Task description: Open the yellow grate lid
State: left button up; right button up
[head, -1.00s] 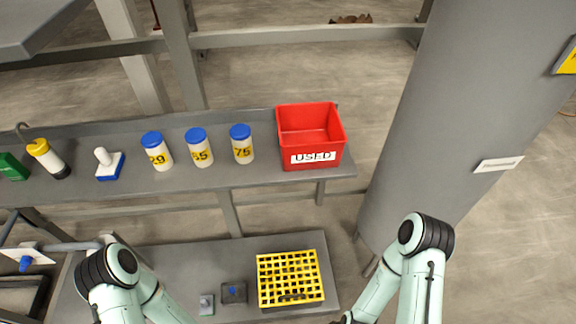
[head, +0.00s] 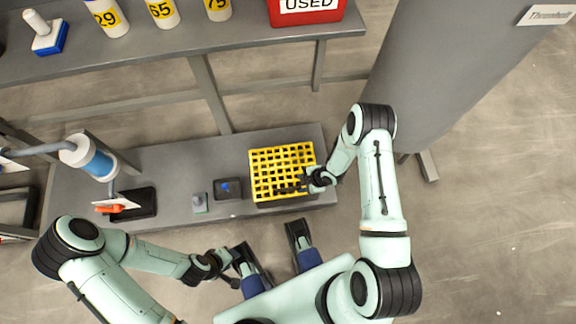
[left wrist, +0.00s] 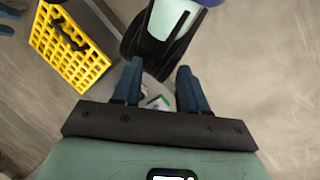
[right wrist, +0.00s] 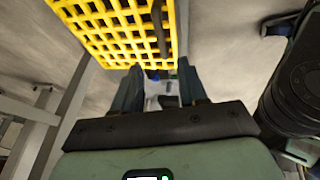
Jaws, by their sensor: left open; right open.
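The yellow grate lid (head: 265,172) lies flat and closed on a dark box at the right end of the low bench. Its dark handle (right wrist: 160,28) runs along one edge. The grate also shows at the upper left of the left wrist view (left wrist: 62,50). My right gripper (head: 302,186) is open and over the grate's front right part, near the handle; in the right wrist view its fingers (right wrist: 160,88) are apart, with nothing visible between them. I cannot tell whether it touches the handle. My left gripper (head: 230,268) is open and empty, in front of the bench; its fingers (left wrist: 157,86) are apart.
A dark box with a blue spot (head: 228,188) and a small grey block (head: 200,203) stand left of the grate. A black tray (head: 140,204) lies further left. The upper shelf (head: 150,54) holds numbered bottles and the red USED bin (head: 310,18). A large grey column (head: 450,60) stands right.

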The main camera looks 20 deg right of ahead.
aim_at(289, 189)
jog(key=b+x, duration=0.3)
jog(key=x, duration=0.7)
jog(key=shift+s+f, duration=0.1)
jog(key=shift+f, duration=0.05)
pick_arm(q)
jog(key=w+a+f+t, duration=0.1)
jog(key=w+a+f, duration=0.1)
jog(key=w+f, duration=0.2)
jog(key=shift+w+a+t+y, duration=0.35)
jog(key=shift+w+t+y, duration=0.05)
jog(key=shift+w, duration=0.25)
pick_arm(e)
jog(key=shift+w+a+f, duration=0.25)
jog(key=shift+a+f, duration=0.05)
jog(key=shift+f, duration=0.3)
jog(key=shift+c, duration=0.2)
grip_shut()
